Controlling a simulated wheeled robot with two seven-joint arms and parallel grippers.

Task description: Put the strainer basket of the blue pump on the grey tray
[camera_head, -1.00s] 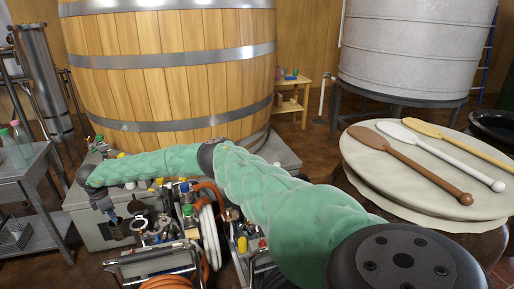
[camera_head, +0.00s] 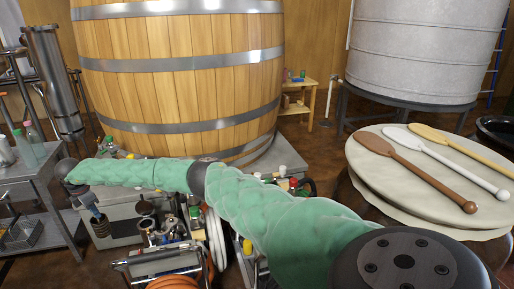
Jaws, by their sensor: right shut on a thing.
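My right arm, in a green padded sleeve, reaches from the bottom right across to the left. My right gripper (camera_head: 94,211) points down at its end and is shut on a small dark cylinder, apparently the strainer basket (camera_head: 101,228). The basket hangs upright in front of the grey box, left of the cluttered equipment. A shallow grey metal tray (camera_head: 22,237) sits on the lower shelf of the cart at the left, apart from the basket. I cannot make out the blue pump among the equipment and behind my arm. My left gripper is not in view.
The steel cart (camera_head: 28,178) carries bottles on its upper shelf. A wheeled frame with orange hose (camera_head: 172,282) and several fittings stands at the bottom centre. A large wooden vat (camera_head: 180,75) is behind. A round covered table (camera_head: 430,205) with paddles is at the right.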

